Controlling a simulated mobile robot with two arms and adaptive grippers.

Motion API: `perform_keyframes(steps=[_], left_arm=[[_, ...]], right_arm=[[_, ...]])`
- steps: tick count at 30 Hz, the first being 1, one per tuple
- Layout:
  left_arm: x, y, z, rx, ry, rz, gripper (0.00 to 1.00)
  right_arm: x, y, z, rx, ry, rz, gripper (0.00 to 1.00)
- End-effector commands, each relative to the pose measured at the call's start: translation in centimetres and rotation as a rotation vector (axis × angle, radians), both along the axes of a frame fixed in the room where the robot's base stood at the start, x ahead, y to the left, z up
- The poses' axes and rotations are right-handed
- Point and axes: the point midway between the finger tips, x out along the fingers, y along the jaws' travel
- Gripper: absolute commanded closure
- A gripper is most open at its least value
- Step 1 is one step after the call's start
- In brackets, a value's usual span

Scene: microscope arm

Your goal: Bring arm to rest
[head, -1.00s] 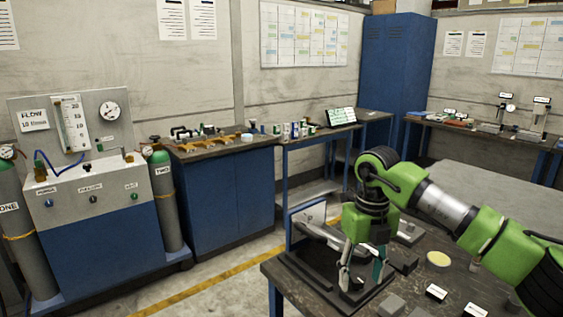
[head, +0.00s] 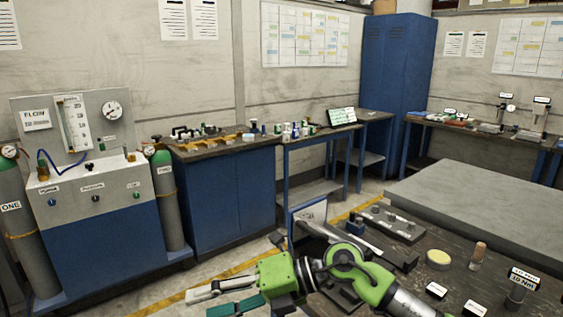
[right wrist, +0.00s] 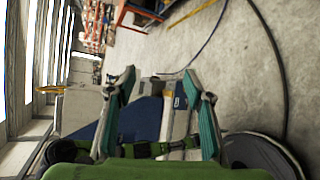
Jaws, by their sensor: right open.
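The microscope arm (head: 352,240) is a pale grey bar on the near table in the head view, beside a blue-framed panel (head: 308,215). My right arm covers part of it and most of its dark base, so its exact pose is hard to tell. My right gripper (head: 200,303) reaches left past the table's edge, low in the picture. Its jaws are open and empty, apart from the arm. In the right wrist view the two fingers (right wrist: 158,85) stand wide apart with nothing held between them. My left gripper is in neither view.
On the near table are a yellow disc (head: 438,259), a wooden-topped peg (head: 478,255), small labelled blocks (head: 436,291) and a grey tray of parts (head: 393,223).

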Motion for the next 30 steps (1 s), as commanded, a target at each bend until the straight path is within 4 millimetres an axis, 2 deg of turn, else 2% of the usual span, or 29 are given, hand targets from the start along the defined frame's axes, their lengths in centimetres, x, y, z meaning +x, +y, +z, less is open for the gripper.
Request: perform_keyframes(steps=[1,2,5,6,8,9,11,13,17,20,22,24,26,27,30], left_arm=[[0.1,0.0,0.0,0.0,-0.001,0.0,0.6],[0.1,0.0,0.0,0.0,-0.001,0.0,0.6],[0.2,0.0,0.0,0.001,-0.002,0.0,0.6],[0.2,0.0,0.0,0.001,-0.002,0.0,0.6],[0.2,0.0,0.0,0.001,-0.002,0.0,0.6],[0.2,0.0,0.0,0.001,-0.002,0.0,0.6],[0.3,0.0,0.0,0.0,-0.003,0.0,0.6],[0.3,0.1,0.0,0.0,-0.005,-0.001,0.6],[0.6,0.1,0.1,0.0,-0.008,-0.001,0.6],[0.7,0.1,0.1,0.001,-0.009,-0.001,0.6],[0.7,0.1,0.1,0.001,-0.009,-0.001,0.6],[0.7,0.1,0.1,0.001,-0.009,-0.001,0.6],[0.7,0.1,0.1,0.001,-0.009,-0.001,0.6],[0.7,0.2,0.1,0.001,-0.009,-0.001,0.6],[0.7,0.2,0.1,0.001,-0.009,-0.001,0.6]], right_arm=[[-0.8,1.3,1.8,0.134,0.044,-0.034,0.53],[-0.9,1.7,3.1,0.214,0.068,-0.062,0.53],[-0.3,1.8,7.2,0.465,0.166,-0.183,0.53],[0.4,1.2,8.5,0.557,0.21,-0.242,0.53],[1.5,-0.3,10.0,0.686,0.282,-0.341,0.53],[2.5,-1.6,10.7,0.766,0.333,-0.412,0.53],[4.0,-3.9,11.0,0.872,0.414,-0.529,0.53],[5.8,-7.2,10.5,0.979,0.516,-0.676,0.53],[8.2,-13.9,6.4,1.119,0.718,-0.977,0.53],[8.5,-19.1,1.2,1.171,0.884,-1.224,0.53],[7.6,-22.3,-3.1,1.176,1.004,-1.395,0.53],[6.0,-25.0,-7.4,1.158,1.118,-1.558,0.53],[3.9,-27.0,-11.0,1.125,1.214,-1.692,0.53],[2.3,-28.1,-13.4,1.094,1.277,-1.779,0.53],[-2.6,-30.4,-18.6,0.992,1.427,-1.976,0.53]])
